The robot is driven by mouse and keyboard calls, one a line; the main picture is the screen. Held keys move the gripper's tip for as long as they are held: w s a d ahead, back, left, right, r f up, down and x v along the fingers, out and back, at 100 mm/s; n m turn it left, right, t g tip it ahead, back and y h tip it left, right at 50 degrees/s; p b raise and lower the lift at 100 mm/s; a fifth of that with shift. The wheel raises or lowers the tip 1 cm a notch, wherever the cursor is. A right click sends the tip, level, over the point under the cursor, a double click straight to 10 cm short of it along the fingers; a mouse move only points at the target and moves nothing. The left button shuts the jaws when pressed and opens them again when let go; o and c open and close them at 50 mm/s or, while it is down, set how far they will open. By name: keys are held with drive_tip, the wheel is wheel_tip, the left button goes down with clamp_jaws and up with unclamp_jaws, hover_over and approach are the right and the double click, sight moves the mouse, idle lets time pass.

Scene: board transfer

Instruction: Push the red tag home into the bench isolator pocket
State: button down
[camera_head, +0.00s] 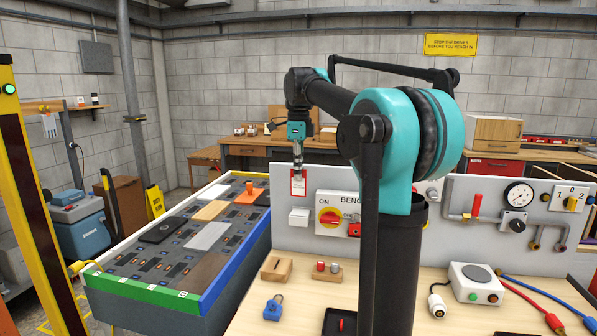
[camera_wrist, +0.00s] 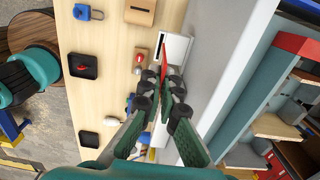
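The red tag (camera_head: 298,184), a white card with a red border, hangs upright below my gripper (camera_head: 297,165) in front of the grey back panel. The wrist view shows it nearly edge-on as a red sliver (camera_wrist: 163,56) between the fingertips of my gripper (camera_wrist: 164,82), which is shut on it. The white pocket (camera_head: 299,217) is on the panel to the left of the red and yellow isolator switch (camera_head: 330,217). In the head view the tag's lower edge is a little above the pocket, apart from it.
A slotted wooden block (camera_head: 276,269), a blue padlock (camera_head: 273,308) and a small stand with red and grey pieces (camera_head: 327,271) are on the bench below. A board-filled tray (camera_head: 178,299) stands at left. My arm hides part of the panel and bench.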

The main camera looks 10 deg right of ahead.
sight(298, 187)
drive_tip(key=shift+f, duration=2.7)
drive_tip(key=shift+f, duration=1.75)
drive_tip(key=c, duration=1.6)
unclamp_jaws()
drive_tip(key=shift+c, duration=0.2)
wheel_tip(298, 187, up, 12)
drive_tip(key=shift+r, duration=0.1)
drive_tip(key=shift+c, duration=0.2)
